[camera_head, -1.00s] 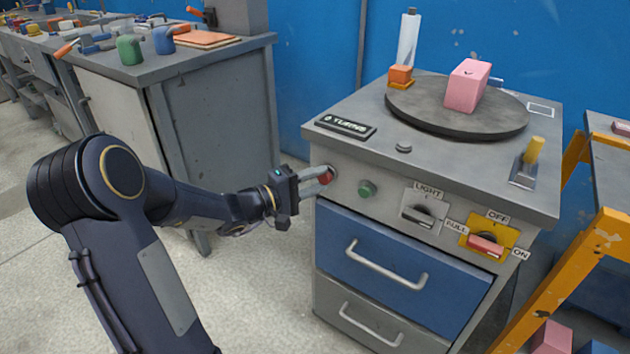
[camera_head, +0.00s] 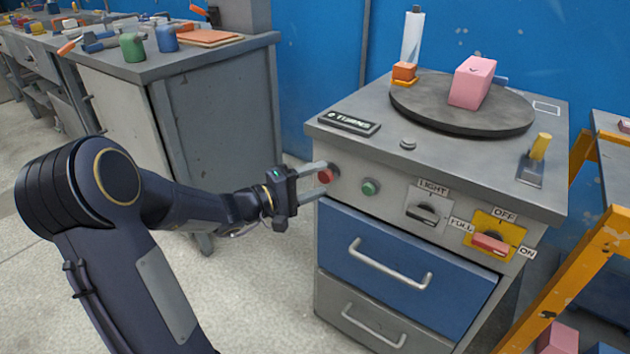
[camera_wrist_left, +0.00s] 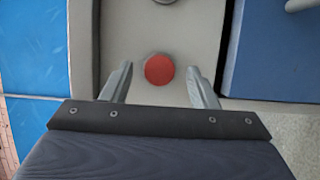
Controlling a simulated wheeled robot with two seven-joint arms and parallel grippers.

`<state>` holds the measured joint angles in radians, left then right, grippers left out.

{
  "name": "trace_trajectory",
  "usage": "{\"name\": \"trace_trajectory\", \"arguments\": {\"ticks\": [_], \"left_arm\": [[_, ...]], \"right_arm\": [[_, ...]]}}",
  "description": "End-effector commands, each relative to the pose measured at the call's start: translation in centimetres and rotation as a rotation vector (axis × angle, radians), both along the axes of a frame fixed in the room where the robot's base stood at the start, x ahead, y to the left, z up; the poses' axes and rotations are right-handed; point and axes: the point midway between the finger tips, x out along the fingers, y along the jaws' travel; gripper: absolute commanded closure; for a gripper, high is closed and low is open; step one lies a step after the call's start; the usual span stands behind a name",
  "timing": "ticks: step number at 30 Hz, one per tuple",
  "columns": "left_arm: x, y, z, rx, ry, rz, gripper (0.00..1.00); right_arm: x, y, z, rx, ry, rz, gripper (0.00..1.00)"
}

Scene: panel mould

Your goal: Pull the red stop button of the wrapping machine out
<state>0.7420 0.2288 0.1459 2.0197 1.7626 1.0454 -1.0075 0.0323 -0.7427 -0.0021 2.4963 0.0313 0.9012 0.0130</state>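The red stop button (camera_head: 326,175) is on the left end of the front panel of the grey wrapping machine (camera_head: 330,142). It also shows in the left wrist view (camera_wrist_left: 159,69), round and centred between the fingertips. My left gripper (camera_head: 319,177) is at the button with its two fingers spread. In the left wrist view the fingers (camera_wrist_left: 160,83) stand on either side of the button, with a gap on both sides. How far the button stands out from the panel is hard to tell. My right gripper is not in view.
A green button (camera_head: 370,187), a light switch (camera_head: 426,213) and a red-handled switch on a yellow plate (camera_head: 491,243) sit to the right on the panel. A turntable (camera_head: 440,112) carries a pink block (camera_head: 472,82). A workbench (camera_head: 190,65) with tools stands at the left.

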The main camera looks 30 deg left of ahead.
Motion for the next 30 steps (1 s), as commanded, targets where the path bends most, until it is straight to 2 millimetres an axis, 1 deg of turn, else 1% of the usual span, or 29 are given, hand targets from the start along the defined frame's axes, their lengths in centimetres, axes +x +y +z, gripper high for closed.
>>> {"name": "trace_trajectory", "arguments": {"ticks": [7, 10, 14, 21, 25, 30], "left_arm": [[0.0, 0.0, 0.0, 0.000, -0.001, 0.001, 0.46], [-0.4, 0.3, 0.1, 0.000, 0.000, 0.002, 0.46], [-2.0, 1.2, 0.2, 0.002, 0.001, 0.005, 0.46], [-5.6, 3.0, 0.1, 0.000, 0.001, 0.005, 0.46], [-6.7, 3.5, 0.1, 0.000, 0.001, 0.004, 0.46], [-7.0, 3.6, 0.0, 0.000, -0.001, 0.001, 0.46]], "right_arm": [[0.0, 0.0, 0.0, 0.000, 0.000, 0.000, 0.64], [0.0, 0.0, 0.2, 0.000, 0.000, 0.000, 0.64], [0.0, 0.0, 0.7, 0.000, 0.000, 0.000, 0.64], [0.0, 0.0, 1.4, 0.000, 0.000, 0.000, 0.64], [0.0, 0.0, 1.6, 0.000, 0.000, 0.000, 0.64], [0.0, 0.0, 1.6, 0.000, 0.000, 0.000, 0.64]]}}
